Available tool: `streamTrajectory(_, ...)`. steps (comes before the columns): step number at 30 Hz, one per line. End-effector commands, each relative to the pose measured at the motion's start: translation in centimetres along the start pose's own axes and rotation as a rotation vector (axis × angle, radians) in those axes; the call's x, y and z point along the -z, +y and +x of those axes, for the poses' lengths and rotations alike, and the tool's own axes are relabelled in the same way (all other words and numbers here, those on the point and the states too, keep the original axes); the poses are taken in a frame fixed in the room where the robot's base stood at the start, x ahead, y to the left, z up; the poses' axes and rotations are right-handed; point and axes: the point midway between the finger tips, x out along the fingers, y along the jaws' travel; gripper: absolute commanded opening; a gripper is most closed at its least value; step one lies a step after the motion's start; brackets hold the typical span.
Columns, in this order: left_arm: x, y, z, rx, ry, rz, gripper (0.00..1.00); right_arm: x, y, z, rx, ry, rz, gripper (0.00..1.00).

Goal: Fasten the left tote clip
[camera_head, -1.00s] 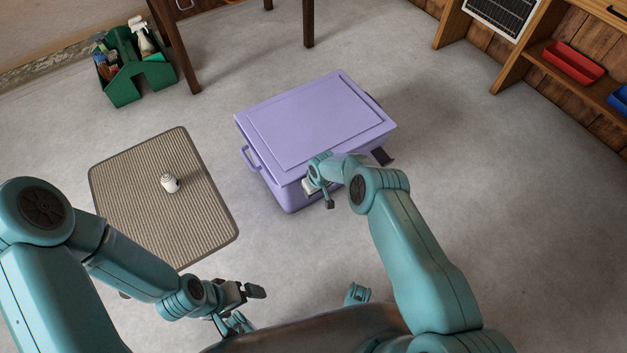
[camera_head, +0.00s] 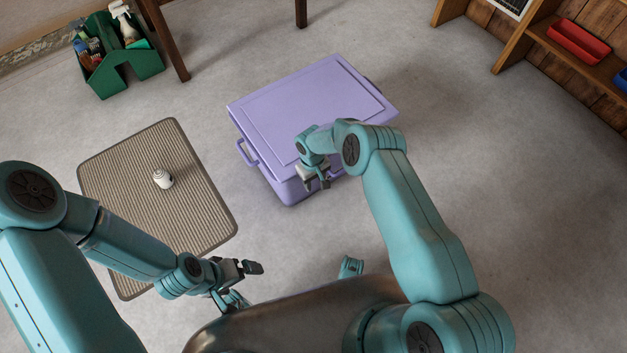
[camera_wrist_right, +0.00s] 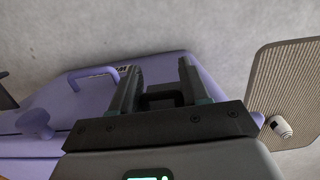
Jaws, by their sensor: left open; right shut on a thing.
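The lilac tote (camera_head: 310,95) stands on the floor with its lid on; it also shows in the right wrist view (camera_wrist_right: 75,95). My right gripper (camera_head: 317,184) is at the tote's near long side, towards the left. In the right wrist view its two fingers (camera_wrist_right: 157,92) are shut on a dark loop-like piece, the left clip (camera_wrist_right: 160,98). Whether the clip is hooked to the lid cannot be told. My arm hides the right part of that side. My left gripper (camera_head: 240,280) is open and empty, low and left of the tote.
A ribbed mat (camera_head: 150,210) with a small white item (camera_head: 163,178) lies left of the tote. A green caddy (camera_head: 125,65) and dark table legs (camera_head: 168,40) stand behind. Wooden shelving with a red bin (camera_head: 578,43) is at the right. The floor right of the tote is clear.

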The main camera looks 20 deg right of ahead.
Motion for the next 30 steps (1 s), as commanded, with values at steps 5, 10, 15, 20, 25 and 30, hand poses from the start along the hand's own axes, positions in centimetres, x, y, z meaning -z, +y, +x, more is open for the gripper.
streamTrajectory(5, 0.02, -0.32, 0.88, 0.000, 0.000, 0.000, 1.00, -0.41, -0.24, 0.37, 0.006, -0.029, -0.001, 0.00)
streamTrajectory(10, 0.02, -0.38, 1.05, 0.000, 0.000, 0.000, 1.00, -0.53, -0.29, 0.25, 0.008, -0.042, -0.002, 0.00)
streamTrajectory(15, 0.03, -0.37, 1.04, 0.000, 0.000, 0.000, 1.00, -0.54, -0.31, 0.21, 0.009, -0.046, -0.003, 0.00)
streamTrajectory(20, 0.03, -0.37, 1.02, 0.000, 0.000, 0.000, 1.00, -0.51, -0.31, 0.23, 0.009, -0.048, -0.004, 0.00)
streamTrajectory(25, 0.03, -0.37, 1.02, 0.000, 0.000, 0.000, 1.00, -0.40, -0.32, 0.23, 0.010, -0.048, -0.004, 0.65)
streamTrajectory(30, 0.03, -0.37, 1.02, 0.000, 0.000, 0.000, 1.00, -0.18, -0.17, 0.06, 0.007, -0.041, -0.002, 0.65)
